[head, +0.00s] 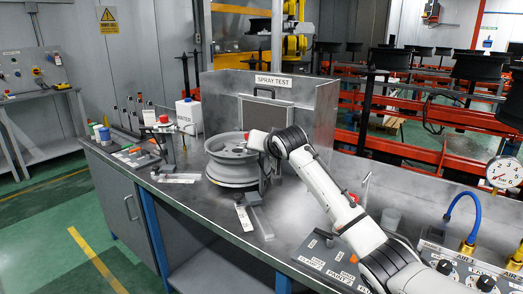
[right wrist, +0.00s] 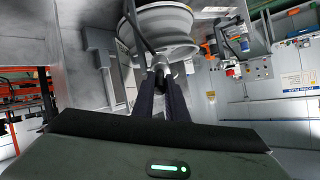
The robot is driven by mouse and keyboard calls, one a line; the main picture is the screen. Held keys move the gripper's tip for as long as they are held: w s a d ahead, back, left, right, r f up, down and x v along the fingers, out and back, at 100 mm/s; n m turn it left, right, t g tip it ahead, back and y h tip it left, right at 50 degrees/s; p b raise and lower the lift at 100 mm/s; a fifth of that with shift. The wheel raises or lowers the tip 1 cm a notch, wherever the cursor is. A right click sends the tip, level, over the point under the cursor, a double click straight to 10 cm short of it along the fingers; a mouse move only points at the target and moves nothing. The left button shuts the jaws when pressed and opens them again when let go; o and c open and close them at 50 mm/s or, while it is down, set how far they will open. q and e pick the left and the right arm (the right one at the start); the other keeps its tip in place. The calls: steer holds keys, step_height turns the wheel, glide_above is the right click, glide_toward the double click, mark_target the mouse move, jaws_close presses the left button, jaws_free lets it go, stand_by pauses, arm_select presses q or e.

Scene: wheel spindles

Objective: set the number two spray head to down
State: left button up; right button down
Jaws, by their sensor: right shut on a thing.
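My right arm reaches in from the right in the head view, its hand (head: 258,141) at the right side of the grey wheel (head: 230,160). In the right wrist view my right gripper (right wrist: 160,82) is shut on a small dark part, seemingly a spray head (right wrist: 160,68), in front of the wheel (right wrist: 160,30). No number is readable on it, and its direction is unclear. In the head view the hand and arm largely hide it; a dark stand beside the wheel has a flat base (head: 260,221) on the bench. My left gripper is out of view.
The wheel stands on the metal bench before the spray test booth (head: 324,105). A white bottle (head: 189,115) and another small stand (head: 165,138) are to its left. Bare bench shows in front.

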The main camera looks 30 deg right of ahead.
steer(key=shift+d, duration=0.1)
steer(key=c, duration=1.8)
jaws_free()
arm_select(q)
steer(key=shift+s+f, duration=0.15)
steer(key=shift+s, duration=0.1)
arm_select(e)
steer(key=shift+o, duration=0.2)
steer(key=shift+s, duration=0.1)
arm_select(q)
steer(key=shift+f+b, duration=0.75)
arm_select(e)
steer(key=v, duration=1)
